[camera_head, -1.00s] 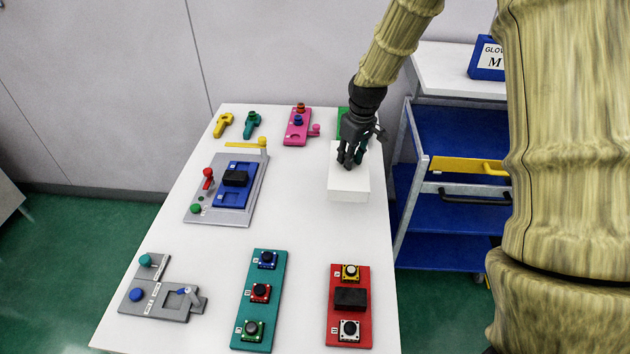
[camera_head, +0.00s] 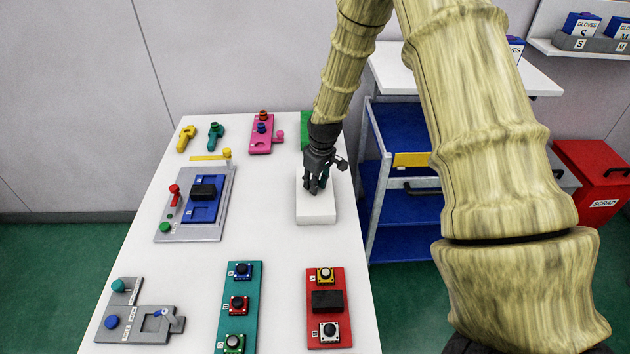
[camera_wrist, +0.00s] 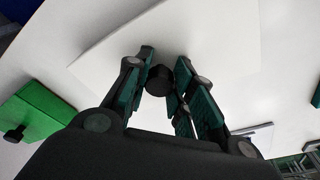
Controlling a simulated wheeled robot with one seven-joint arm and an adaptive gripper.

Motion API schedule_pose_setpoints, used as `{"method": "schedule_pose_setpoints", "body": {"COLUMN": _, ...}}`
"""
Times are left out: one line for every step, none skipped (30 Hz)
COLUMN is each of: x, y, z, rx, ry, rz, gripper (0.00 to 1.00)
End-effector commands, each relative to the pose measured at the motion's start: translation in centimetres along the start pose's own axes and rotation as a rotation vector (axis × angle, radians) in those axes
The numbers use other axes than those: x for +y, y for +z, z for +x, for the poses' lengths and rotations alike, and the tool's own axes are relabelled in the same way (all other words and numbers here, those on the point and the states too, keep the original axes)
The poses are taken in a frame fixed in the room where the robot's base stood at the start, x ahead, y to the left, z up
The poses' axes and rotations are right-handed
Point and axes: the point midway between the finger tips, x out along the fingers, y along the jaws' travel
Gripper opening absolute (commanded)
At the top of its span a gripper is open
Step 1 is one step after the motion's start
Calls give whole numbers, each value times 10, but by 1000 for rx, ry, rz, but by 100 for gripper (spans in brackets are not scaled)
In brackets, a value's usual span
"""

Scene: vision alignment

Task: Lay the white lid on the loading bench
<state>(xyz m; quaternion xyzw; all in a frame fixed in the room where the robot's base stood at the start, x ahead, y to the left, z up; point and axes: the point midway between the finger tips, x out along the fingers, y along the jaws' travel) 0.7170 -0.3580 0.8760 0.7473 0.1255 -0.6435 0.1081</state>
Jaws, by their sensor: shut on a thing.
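The white lid (camera_head: 316,208) is a square white slab in the right part of the loading bench (camera_head: 265,245), a long white table. My gripper (camera_head: 317,188) is over the lid, pointing down. In the wrist view my gripper (camera_wrist: 160,82) is shut on a black knob (camera_wrist: 159,80) on the lid (camera_wrist: 210,45). White lies against white, so I cannot tell whether the lid touches the bench or hangs just above it. My fingers hide part of its top.
A green block (camera_head: 306,130) stands behind the lid and a red button panel (camera_head: 325,335) in front. A teal panel (camera_head: 224,300), a grey-blue fixture (camera_head: 222,225) and a pink fixture (camera_head: 259,145) also occupy the bench. A blue-shelved cart (camera_head: 405,208) stands right of it.

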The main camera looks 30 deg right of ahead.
Motion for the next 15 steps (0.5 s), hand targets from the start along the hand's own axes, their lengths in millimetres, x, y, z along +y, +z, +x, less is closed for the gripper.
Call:
{"method": "schedule_pose_setpoints", "body": {"x": 0, "y": 0, "z": 0, "rx": 1, "ry": 0, "rz": 0, "gripper": 0}}
{"method": "schedule_pose_setpoints", "body": {"x": 0, "y": 0, "z": 0, "rx": 1, "ry": 0, "rz": 0, "gripper": 0}}
{"method": "schedule_pose_setpoints", "body": {"x": 0, "y": 0, "z": 0, "rx": 1, "ry": 0, "rz": 0, "gripper": 0}}
{"method": "schedule_pose_setpoints", "body": {"x": 0, "y": 0, "z": 0, "rx": 1, "ry": 0, "rz": 0, "gripper": 0}}
{"method": "schedule_pose_setpoints", "body": {"x": 0, "y": 0, "z": 0, "rx": 1, "ry": 0, "rz": 0, "gripper": 0}}
{"method": "schedule_pose_setpoints", "body": {"x": 0, "y": 0, "z": 0, "rx": 1, "ry": 0, "rz": 0, "gripper": 0}}
{"method": "schedule_pose_setpoints", "body": {"x": 0, "y": 0, "z": 1, "rx": 0, "ry": 0, "rz": 0, "gripper": 0}}
{"method": "schedule_pose_setpoints", "body": {"x": 0, "y": 0, "z": 2, "rx": 0, "ry": 0, "rz": 0, "gripper": 0}}
{"method": "schedule_pose_setpoints", "body": {"x": 0, "y": 0, "z": 2, "rx": 0, "ry": 0, "rz": 0, "gripper": 0}}
{"method": "schedule_pose_setpoints", "body": {"x": 0, "y": 0, "z": 3, "rx": 0, "ry": 0, "rz": 0, "gripper": 26}}
{"method": "schedule_pose_setpoints", "body": {"x": 0, "y": 0, "z": 2, "rx": 0, "ry": 0, "rz": 0, "gripper": 31}}
{"method": "schedule_pose_setpoints", "body": {"x": 0, "y": 0, "z": 2, "rx": 0, "ry": 0, "rz": 0, "gripper": 38}}
{"method": "schedule_pose_setpoints", "body": {"x": 0, "y": 0, "z": 2, "rx": 0, "ry": 0, "rz": 0, "gripper": 44}}
{"method": "schedule_pose_setpoints", "body": {"x": 0, "y": 0, "z": 2, "rx": 0, "ry": 0, "rz": 0, "gripper": 46}}
{"method": "schedule_pose_setpoints", "body": {"x": 0, "y": 0, "z": 2, "rx": 0, "ry": 0, "rz": 0, "gripper": 46}}
